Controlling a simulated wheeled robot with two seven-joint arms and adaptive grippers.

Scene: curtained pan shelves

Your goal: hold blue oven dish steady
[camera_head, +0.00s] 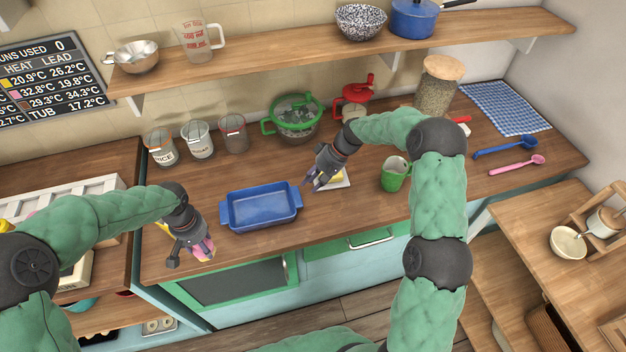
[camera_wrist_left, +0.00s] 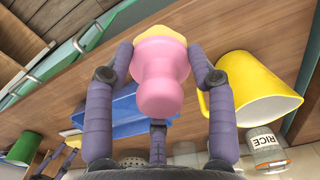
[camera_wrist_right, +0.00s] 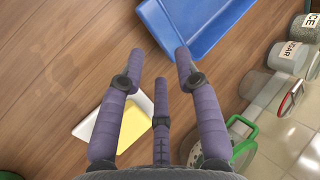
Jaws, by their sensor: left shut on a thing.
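The blue oven dish (camera_head: 262,207) stands empty on the wooden counter, between my two grippers. My right gripper (camera_head: 313,182) is just off the dish's right end, its fingers spread with nothing between them. In the right wrist view the dish (camera_wrist_right: 200,25) lies beyond the fingertips (camera_wrist_right: 160,70), and I see no clear contact. My left gripper (camera_head: 190,250) is at the counter's front edge, left of the dish. It is shut on a pink knobbed thing (camera_wrist_left: 162,75) with a yellow end, apart from the dish. The dish (camera_wrist_left: 120,115) is partly hidden behind the left fingers.
A butter dish with yellow butter (camera_wrist_right: 120,125) lies under my right gripper. A green mug (camera_head: 395,175) stands to its right, and a green colander (camera_head: 293,120) behind. A yellow mug (camera_wrist_left: 255,90) is beside my left gripper. Jars (camera_head: 200,140) line the back left.

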